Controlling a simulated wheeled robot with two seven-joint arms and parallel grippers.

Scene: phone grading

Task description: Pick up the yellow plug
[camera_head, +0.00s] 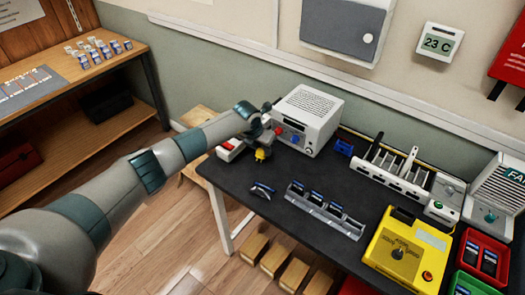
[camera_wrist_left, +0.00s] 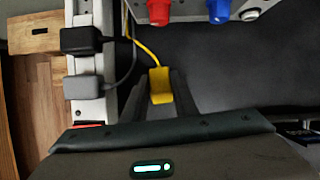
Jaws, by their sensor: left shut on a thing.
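In the head view the yellow plug (camera_head: 260,155) shows just below my left gripper (camera_head: 263,147), over the far left end of the dark table. Whether the plug touches the tabletop is hard to tell. My right gripper is not in view.
The white power strip (camera_wrist_left: 104,15) holds a black plug (camera_wrist_left: 80,40) and a grey plug (camera_wrist_left: 84,87). A white box (camera_head: 308,115) with red and blue knobs stands just behind. A grey rack (camera_head: 325,213) of phones and a yellow device (camera_head: 408,250) are further right.

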